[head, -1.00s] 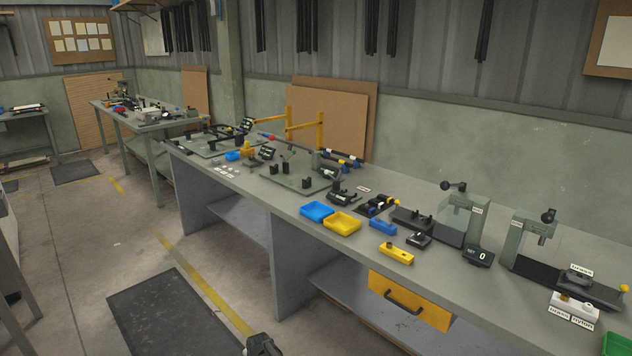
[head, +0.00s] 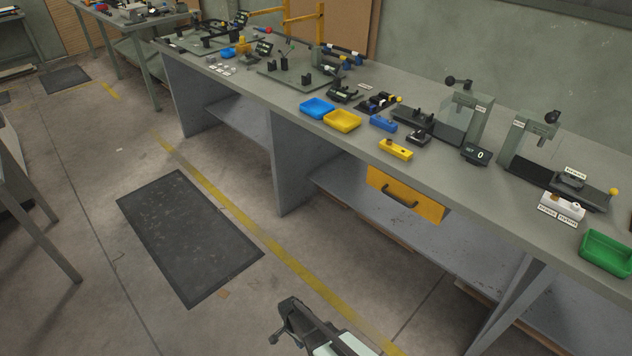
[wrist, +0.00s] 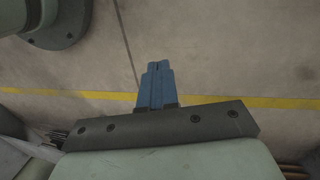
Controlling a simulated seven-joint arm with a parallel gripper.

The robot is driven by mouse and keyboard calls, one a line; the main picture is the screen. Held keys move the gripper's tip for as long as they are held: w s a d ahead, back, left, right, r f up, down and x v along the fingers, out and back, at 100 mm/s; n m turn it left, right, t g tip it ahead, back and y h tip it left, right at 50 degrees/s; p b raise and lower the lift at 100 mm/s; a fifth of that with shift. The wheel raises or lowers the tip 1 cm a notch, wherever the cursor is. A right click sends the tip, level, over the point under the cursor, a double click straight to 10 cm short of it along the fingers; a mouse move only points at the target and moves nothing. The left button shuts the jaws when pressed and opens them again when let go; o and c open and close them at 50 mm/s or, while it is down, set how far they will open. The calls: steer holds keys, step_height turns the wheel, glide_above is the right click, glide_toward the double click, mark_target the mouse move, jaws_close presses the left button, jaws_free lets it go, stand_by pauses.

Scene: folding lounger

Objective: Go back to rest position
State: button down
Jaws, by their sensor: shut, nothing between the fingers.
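My gripper (wrist: 158,68) shows in the wrist view with its two blue fingers shut together and nothing between them. It points at the bare concrete floor, with a yellow floor line crossing behind the fingers. In the head view part of my arm shows at the bottom centre, over the floor in front of the long workbench (head: 250,91); the fingertips cannot be made out there. My gripper touches nothing that I can see.
The bench carries a blue tray (head: 317,108), a yellow tray (head: 342,121), a green bin (head: 606,253) and several fixtures. A yellow drawer (head: 405,195) hangs under its front edge. A dark mat (head: 190,235) lies on the floor. The floor left of the bench is open.

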steer(key=s+d+r+n+g, duration=0.2)
steer(key=s+d+r+n, duration=0.2)
steer(key=s+d, duration=0.7)
steer(key=s+d+r+n+g+y, duration=0.1)
steer(key=s+d+r+n+g, duration=0.2)
steer(key=s+d, duration=0.8)
step_height(320, 180, up, 3)
steer(key=shift+s+d+f+n, duration=0.1)
steer(key=shift+s+d+n, duration=0.3)
steer(key=shift+n, duration=0.3)
